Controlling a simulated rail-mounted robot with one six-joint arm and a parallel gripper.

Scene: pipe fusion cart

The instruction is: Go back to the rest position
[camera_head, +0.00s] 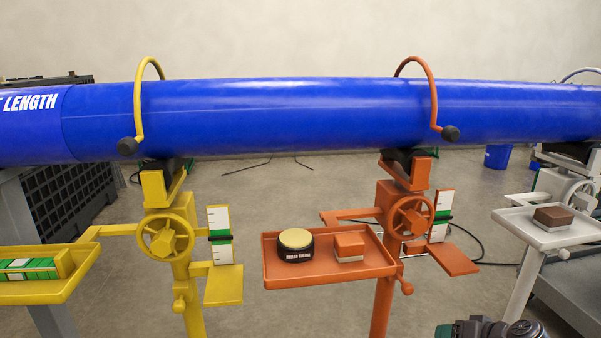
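My gripper does not show in the head view, so its opening and anything in it are hidden. A dark grey and green shape (490,328) is cut off by the bottom edge at the right; I cannot tell whether it is part of my arm.
A long blue pipe (290,115) spans the view on a yellow stand (165,235), an orange stand (405,215) and a white stand (560,195). The orange tray (283,271) holds a dark round tin (296,246) and an orange block (348,246). The yellow tray (50,293) holds green-and-white pieces.

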